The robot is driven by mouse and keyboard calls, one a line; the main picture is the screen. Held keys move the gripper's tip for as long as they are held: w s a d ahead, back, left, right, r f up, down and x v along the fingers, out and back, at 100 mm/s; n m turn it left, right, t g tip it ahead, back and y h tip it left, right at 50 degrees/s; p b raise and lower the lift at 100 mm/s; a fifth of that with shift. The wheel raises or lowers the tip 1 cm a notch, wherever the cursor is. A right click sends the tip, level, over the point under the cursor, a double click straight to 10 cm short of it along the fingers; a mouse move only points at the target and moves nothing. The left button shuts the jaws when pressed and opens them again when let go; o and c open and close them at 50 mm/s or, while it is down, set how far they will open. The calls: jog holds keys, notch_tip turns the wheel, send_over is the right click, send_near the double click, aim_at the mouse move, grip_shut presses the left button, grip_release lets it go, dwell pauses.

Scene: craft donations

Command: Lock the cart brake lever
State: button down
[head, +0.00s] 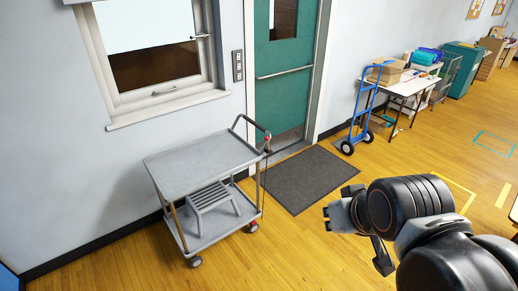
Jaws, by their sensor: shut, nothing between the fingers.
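A grey two-shelf cart (200,162) stands by the wall at the left, under the window. Its dark push handle (250,122) rises at its right end. A small red-marked part, apparently the brake lever (267,140), sits at the near end of the handle. It is too small to tell its position. A red part (252,226) also shows at the near right caster. My gripper (340,215) is shut and empty, to the right of the cart and well apart from it, over the floor and the mat's near edge.
A grey step stool (214,199) stands on the cart's lower shelf. A dark mat (307,180) lies before the green door (284,90). A blue hand truck (363,113) and a table (405,84) with boxes stand at the right. The wooden floor between cart and gripper is clear.

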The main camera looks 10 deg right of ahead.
notch_tip(320, 180, down, 22)
jog(key=b, duration=2)
jog(key=shift+w, duration=0.15)
